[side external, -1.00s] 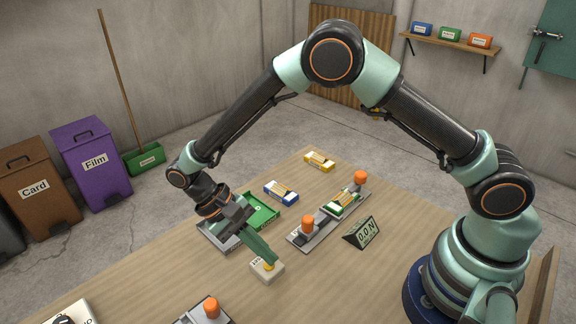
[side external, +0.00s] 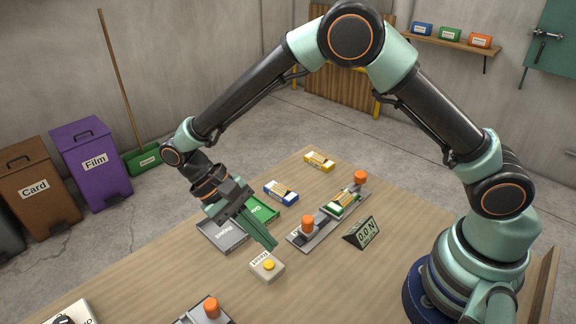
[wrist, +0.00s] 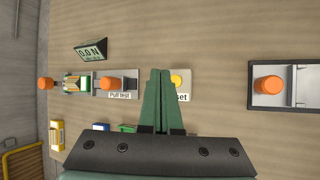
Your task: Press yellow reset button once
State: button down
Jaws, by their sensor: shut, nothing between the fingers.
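The yellow reset button (side external: 269,265) sits on a small pale block (side external: 262,274) labelled "Reset" on the wooden table. My gripper (side external: 274,247) is shut and empty, its green fingers together. In the side view its tips are just above and behind the button, apart from it. In the wrist view the button (wrist: 176,80) shows uncovered just right of the fingertips (wrist: 160,72), which hide part of the block's left side.
The pull-test fixture (side external: 300,240) with orange knobs and the "0.0 N" display (side external: 362,233) are to the right. Another orange-knobbed fixture (side external: 211,308) is in front. Table around the block is clear.

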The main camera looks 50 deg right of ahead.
jog(key=shift+r, duration=1.15)
jog(key=shift+w+d+r, duration=0.1)
jog(key=shift+r, duration=0.1)
jog(key=s+d+r+n+t+y, duration=0.1)
jog(key=d+r+t, duration=0.5)
jog(key=d+r, duration=0.1)
jog(key=s+d+r+n+t+y, duration=0.1)
jog(key=d+r+t+y, duration=0.1)
jog(key=d+r+t, duration=0.4)
jog(key=d+r, duration=0.2)
jog(key=d, duration=0.2)
jog(key=shift+s+d+y, duration=0.15)
jog(key=shift+s+y, duration=0.1)
jog(key=shift+y, duration=0.05)
